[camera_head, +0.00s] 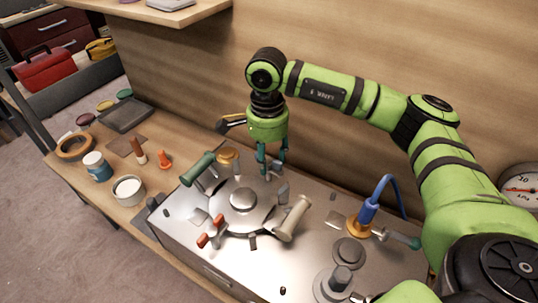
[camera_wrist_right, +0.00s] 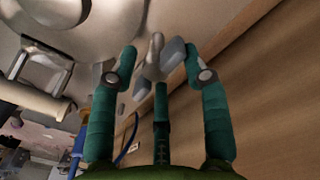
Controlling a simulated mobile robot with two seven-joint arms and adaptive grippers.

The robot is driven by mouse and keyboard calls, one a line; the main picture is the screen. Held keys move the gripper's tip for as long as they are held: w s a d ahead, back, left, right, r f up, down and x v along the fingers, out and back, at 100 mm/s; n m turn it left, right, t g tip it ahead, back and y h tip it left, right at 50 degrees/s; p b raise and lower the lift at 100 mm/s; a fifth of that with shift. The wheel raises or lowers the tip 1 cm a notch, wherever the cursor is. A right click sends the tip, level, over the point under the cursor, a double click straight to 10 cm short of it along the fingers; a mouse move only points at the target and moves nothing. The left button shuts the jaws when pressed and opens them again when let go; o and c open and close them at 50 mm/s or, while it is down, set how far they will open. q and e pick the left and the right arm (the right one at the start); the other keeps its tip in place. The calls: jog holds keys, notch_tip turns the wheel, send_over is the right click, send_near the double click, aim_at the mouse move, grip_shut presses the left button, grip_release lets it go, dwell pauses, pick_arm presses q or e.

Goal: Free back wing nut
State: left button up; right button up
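A round metal lid (camera_head: 243,199) with a raised hub sits on the steel box top. At its back edge is a small grey wing nut (camera_head: 279,189), partly hidden by my right gripper (camera_head: 271,160), which points down over it. In the right wrist view the wing nut's grey wings and pale stem (camera_wrist_right: 154,58) show between and beyond the teal fingers of the right gripper (camera_wrist_right: 158,62). The fingers are spread apart; I cannot tell whether any touches the nut. My left gripper is not in view.
Around the lid are a green handle (camera_head: 198,168), a beige handle (camera_head: 293,218), a red-handled piece (camera_head: 211,232) and a brass knob (camera_head: 228,157). A blue-hosed fitting (camera_head: 367,212) stands to the right. The wooden wall (camera_head: 330,135) rises close behind my right gripper.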

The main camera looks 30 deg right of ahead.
aim_at(268, 158)
notch_tip(268, 158, up, 12)
jog(key=shift+w, duration=0.15)
dwell(0.3)
dwell(0.4)
